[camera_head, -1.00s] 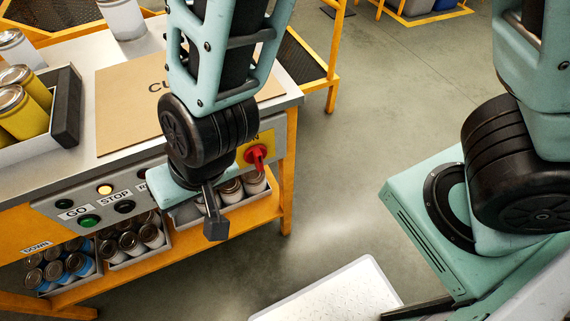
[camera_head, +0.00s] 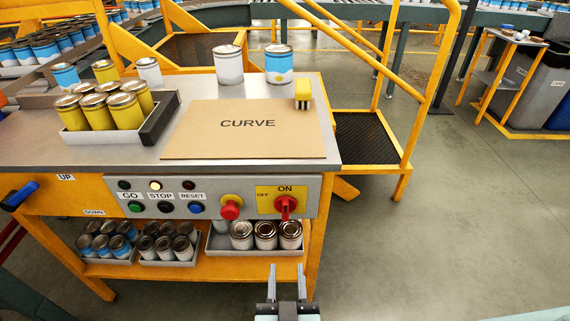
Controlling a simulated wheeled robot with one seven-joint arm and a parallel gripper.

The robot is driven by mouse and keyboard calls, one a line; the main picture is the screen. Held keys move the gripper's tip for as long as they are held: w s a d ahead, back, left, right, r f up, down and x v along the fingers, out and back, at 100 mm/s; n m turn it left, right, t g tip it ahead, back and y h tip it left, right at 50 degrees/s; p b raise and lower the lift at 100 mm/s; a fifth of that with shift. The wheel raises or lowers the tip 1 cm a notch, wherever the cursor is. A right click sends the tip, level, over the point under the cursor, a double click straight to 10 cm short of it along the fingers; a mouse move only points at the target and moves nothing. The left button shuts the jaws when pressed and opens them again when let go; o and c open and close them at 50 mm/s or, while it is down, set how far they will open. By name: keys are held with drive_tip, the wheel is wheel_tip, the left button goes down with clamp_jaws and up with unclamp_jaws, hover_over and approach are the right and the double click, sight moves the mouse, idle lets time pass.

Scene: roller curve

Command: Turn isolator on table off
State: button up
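The isolator (camera_head: 285,206) is a red rotary handle on a yellow plate at the right end of the table's grey control panel. The plate reads ON above the handle and OFF to its left. The handle looks upright, in line with ON. My gripper (camera_head: 287,270) is at the bottom of the picture, below the isolator and apart from it. Its two thin grey fingers point up in the picture with a clear gap between them, and nothing shows in the gap.
A red and yellow mushroom button (camera_head: 231,207) sits just left of the isolator. GO, STOP and RESET buttons (camera_head: 161,196) are further left. Trays of cans (camera_head: 265,236) stand on the shelf below. A yellow handrail (camera_head: 420,110) and steps are at right. Floor at right is clear.

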sight(285, 207)
drive_tip(key=w, duration=1.6)
drive_tip(key=shift+w+d, duration=0.25)
drive_tip(key=shift+w, duration=0.15)
clamp_jaws()
